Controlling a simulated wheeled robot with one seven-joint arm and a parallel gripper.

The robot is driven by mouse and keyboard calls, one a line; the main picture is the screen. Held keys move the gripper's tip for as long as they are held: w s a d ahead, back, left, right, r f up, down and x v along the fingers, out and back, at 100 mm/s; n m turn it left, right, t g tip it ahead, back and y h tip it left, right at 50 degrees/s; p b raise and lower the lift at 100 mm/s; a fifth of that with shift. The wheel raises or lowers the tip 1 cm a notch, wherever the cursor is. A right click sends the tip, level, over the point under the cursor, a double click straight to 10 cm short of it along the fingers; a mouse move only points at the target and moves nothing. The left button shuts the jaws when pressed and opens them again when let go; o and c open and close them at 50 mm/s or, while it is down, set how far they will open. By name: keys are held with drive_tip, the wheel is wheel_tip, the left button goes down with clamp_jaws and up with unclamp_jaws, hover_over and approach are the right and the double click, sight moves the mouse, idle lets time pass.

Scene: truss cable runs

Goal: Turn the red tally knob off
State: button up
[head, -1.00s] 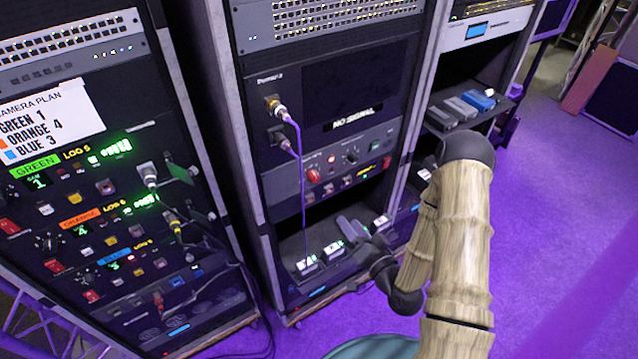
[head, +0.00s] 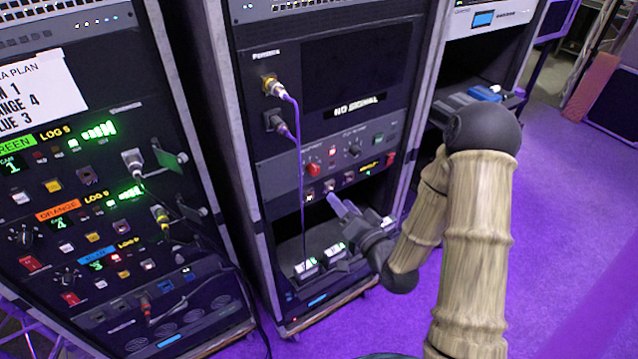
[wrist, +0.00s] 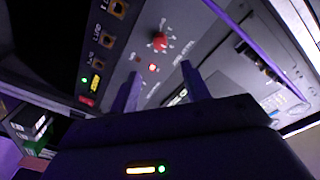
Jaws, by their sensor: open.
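The red knob (head: 313,168) sits on the left part of the control panel in the middle rack. The wrist view shows it as a red knob (wrist: 160,41) with white marks around it, beyond my fingertips and apart from them. Which mark it points to is too small to read. My gripper (head: 343,205) is open and empty, below and slightly right of the knob in the head view. Its two fingers (wrist: 160,78) reach toward the panel in the wrist view. A small lit red lamp (wrist: 152,68) shows between the fingertips.
A purple cable (head: 301,190) hangs just left of the knob. Another red control (head: 390,157) and an amber display (head: 370,166) are at the panel's right. A dark screen (head: 355,75) is above. Small lit devices (head: 306,268) stand on the shelf below.

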sight(316, 172)
drive_tip(key=shift+a+f+b, duration=0.1)
drive_tip(key=shift+f+b, duration=0.05)
drive_tip(key=shift+b, duration=0.15)
drive_tip(key=p+x, duration=0.1)
drive_tip(key=x, duration=0.2)
drive_tip(key=p+x, duration=0.1)
drive_tip(key=x, duration=0.3)
drive_tip(key=p+x, duration=0.2)
drive_tip(key=x, duration=0.1)
drive_tip(key=shift+w+r, duration=0.2)
drive_tip(key=shift+r, duration=0.1)
drive_tip(key=shift+w+a, duration=0.4)
drive_tip(key=shift+w, duration=0.2)
drive_tip(key=shift+f, duration=0.1)
drive_tip(key=c, duration=1)
